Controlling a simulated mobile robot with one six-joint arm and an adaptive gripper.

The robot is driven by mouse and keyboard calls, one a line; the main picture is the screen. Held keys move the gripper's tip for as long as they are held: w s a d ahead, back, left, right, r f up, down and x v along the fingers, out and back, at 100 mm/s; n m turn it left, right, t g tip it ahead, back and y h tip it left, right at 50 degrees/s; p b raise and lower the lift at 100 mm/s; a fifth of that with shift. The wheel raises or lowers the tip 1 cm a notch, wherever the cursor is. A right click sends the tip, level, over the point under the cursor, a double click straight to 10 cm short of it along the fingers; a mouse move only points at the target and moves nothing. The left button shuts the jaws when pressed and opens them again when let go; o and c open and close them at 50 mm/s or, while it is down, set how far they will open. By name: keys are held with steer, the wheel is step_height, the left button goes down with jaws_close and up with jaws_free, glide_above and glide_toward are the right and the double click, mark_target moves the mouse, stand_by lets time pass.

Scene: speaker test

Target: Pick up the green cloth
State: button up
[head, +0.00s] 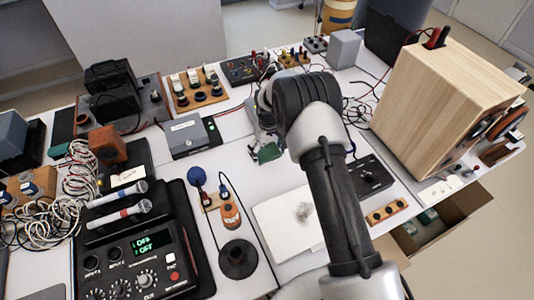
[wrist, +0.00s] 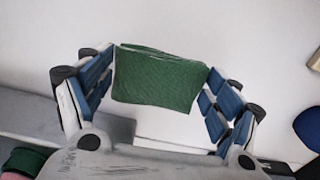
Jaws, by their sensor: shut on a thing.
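The green cloth (wrist: 158,80) is a folded dark green piece between the two blue-padded fingers of my gripper (wrist: 158,85) in the wrist view. Both fingers touch its side edges, and my gripper is shut on it. In the head view the cloth (head: 268,153) shows small below my wrist, near the middle of the white table. My arm hides most of my gripper (head: 262,140) there. I cannot tell for sure whether the cloth touches the table.
A grey box (head: 188,137) stands left of the cloth. A large wooden speaker (head: 440,100) is at the right. A black mixer (head: 135,255) is front left. Cables lie behind my arm.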

mark_target(268, 154)
steer(key=shift+c, duration=0.6)
steer(key=shift+r, duration=0.6)
step_height(268, 154, up, 19)
steer(key=p, duration=0.5)
steer(key=shift+f, duration=0.1)
steer(key=o, duration=0.3)
steer(key=c, duration=0.4)
steer(key=shift+o, duration=0.2)
